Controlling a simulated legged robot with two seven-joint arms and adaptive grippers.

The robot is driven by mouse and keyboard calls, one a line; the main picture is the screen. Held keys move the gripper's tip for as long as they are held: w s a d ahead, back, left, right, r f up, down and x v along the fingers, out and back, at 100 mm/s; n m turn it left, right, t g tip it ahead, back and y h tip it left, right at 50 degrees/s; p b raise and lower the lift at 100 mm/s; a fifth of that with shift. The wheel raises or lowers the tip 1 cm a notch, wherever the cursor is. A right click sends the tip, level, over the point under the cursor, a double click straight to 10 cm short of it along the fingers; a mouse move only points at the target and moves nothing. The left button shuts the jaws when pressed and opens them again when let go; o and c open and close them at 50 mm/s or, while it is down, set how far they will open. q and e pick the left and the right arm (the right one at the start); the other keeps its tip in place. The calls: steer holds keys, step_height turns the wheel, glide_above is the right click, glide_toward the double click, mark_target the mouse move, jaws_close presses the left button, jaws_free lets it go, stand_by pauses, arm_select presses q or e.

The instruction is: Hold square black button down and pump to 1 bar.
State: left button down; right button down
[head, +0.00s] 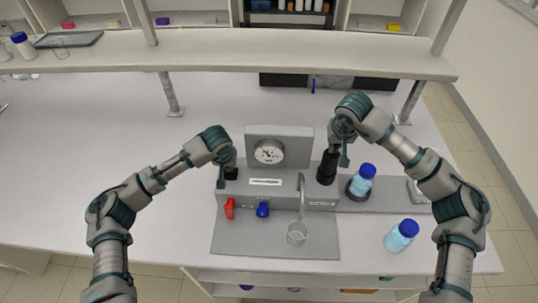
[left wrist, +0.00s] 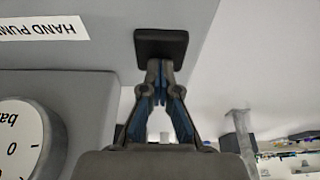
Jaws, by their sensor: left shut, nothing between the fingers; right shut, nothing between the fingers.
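The grey membrane rig carries a round pressure gauge (head: 268,152) in the head view; its reading is too small to tell. The square black button (left wrist: 160,48) is in the left wrist view, in front of my shut left gripper (left wrist: 158,68). The fingertips are at the button's lower edge and seem to touch it; I cannot tell whether it is pressed down. In the head view my left gripper (head: 229,168) covers most of the button. The black pump handle (head: 327,168) stands upright at the rig's right. My right gripper (head: 338,150) is shut, empty, close beside its top.
A red valve (head: 229,209) and a blue valve (head: 262,210) sit on the rig's front. A clear beaker (head: 297,234) stands under the spout. One blue-capped bottle (head: 361,183) stands in a holder; another bottle (head: 400,237) is at the front right. A shelf (head: 230,50) runs behind.

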mark_target(331, 156)
arm_select(q)
steer(key=shift+s+f, duration=0.15)
steer(key=shift+f, duration=0.15)
arm_select(e)
steer(key=shift+f, duration=2.35)
steer(key=shift+r, duration=2.65)
steer(key=shift+f, duration=0.2)
steer(key=shift+r, duration=0.2)
steer(key=shift+r, duration=2.05)
